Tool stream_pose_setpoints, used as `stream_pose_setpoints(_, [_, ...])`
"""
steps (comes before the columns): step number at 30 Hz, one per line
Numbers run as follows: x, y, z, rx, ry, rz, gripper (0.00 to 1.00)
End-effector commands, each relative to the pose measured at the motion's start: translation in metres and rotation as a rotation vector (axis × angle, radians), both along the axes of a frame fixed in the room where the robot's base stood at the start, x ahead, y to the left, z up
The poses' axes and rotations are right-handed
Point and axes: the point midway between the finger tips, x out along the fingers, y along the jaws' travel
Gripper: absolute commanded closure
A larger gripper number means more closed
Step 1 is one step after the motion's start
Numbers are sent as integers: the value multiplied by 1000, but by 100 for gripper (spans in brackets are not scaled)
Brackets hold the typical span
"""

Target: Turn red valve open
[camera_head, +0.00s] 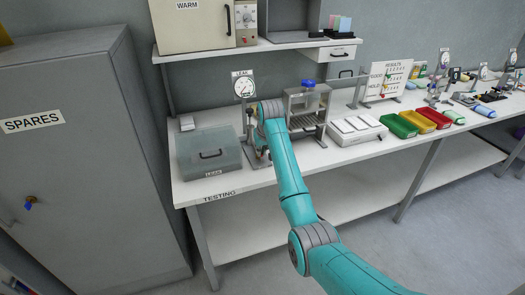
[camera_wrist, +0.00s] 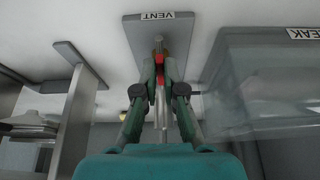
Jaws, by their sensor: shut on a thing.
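The red valve (camera_wrist: 159,57) shows in the wrist view as a small red handle between my fingertips, above a grey plate (camera_wrist: 190,32) labelled VENT. My gripper (camera_wrist: 159,70) is shut on the red handle, with a finger on each side. The fingers hide part of the handle, so I cannot tell its exact angle. In the head view my arm reaches over the testing bench, and its end hides most of the valve.
The clear LEAK box (camera_head: 208,154) stands close to the left of my gripper in the head view. A LEAK gauge (camera_head: 244,86) rises behind it. A grey fixture (camera_head: 305,105) with a blue knob stands to the right. A shelf (camera_head: 270,46) overhangs the bench back.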

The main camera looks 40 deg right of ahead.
Motion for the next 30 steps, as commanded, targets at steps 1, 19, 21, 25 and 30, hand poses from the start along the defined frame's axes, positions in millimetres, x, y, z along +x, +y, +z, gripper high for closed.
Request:
stream_pose_setpoints(1, [0, 0, 0, 0, -1, -1, 100])
stream_pose_setpoints(19, [-1, 0, 2, 1, 0, 1, 67])
stream_pose_setpoints(21, [-2, 0, 7, 1, 0, 1, 67])
stream_pose_setpoints(25, [-9, 2, 24, 0, -3, 1, 67])
stream_pose_setpoints(30, [-21, 6, 57, -1, -4, 1, 67])
